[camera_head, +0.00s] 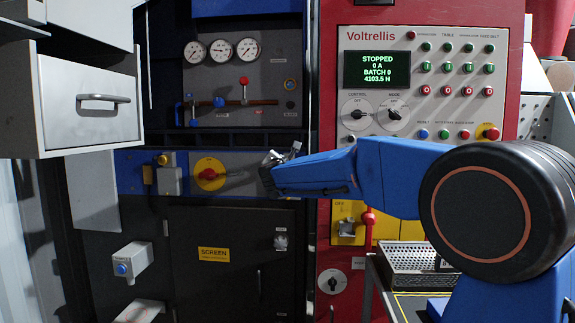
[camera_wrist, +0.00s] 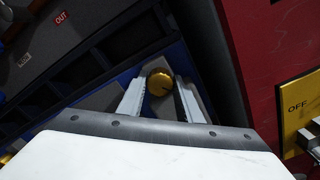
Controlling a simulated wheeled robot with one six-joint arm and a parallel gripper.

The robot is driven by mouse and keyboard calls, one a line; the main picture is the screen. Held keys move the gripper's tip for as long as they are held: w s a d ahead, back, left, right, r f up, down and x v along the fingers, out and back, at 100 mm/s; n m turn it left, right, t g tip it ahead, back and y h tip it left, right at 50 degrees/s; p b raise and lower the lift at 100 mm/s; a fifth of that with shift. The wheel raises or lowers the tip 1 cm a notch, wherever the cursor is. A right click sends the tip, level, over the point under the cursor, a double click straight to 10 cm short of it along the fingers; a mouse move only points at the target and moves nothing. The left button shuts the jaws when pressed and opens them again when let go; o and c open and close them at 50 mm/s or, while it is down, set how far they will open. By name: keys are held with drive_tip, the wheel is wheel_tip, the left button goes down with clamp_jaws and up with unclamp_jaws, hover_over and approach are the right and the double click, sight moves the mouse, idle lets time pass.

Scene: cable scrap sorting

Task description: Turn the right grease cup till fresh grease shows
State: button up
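In the wrist view a round brass-coloured grease cup (camera_wrist: 160,82) sits between the fingertips of my gripper (camera_wrist: 159,88). The two grey fingers stand apart on either side of it, with narrow dark gaps; I cannot tell if either touches it. No grease is discernible on the cup. In the head view my gripper (camera_head: 275,161) reaches left to the blue strip (camera_head: 240,158) and hides this cup. Another brass cup (camera_head: 163,159) shows at the left on the same strip.
A yellow disc with a red handle (camera_head: 209,173) is left of my gripper. Gauges (camera_head: 221,49) and a pipe with valves (camera_head: 235,102) are above. The red control cabinet (camera_head: 330,100) stands close on the right. An open drawer (camera_head: 90,100) juts out at upper left.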

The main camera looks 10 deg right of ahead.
drive_tip(key=shift+o, duration=1.2)
